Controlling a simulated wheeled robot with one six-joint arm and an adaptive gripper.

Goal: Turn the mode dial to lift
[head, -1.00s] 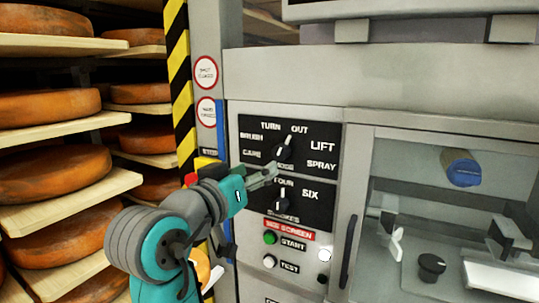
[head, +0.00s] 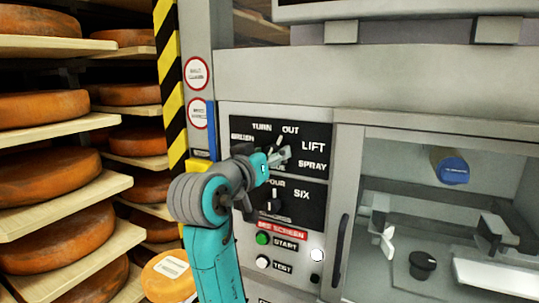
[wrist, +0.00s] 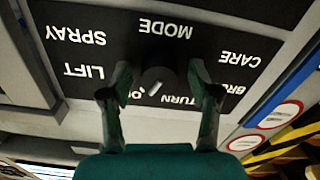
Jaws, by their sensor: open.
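The mode dial is a dark knob on the upper black panel (head: 300,130), which reads BRUSH, TURN, OUT, LIFT, SPRAY and more. My gripper (head: 284,154) is at this dial in the head view and covers most of it. In the wrist view, which is upside down, the mode dial (wrist: 160,76) lies between the two open fingers of my gripper (wrist: 160,88). Its white mark (wrist: 155,88) points toward the partly hidden OUT label. LIFT (wrist: 84,71) is beside the left finger there. I cannot tell whether the fingers touch the dial.
A second dial (head: 275,200) sits on the lower panel below, near FOUR and SIX. Green START (head: 263,239) and white TEST (head: 263,262) buttons are lower. A door handle (head: 340,250) is at right. Cheese shelves (head: 60,145) stand at left.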

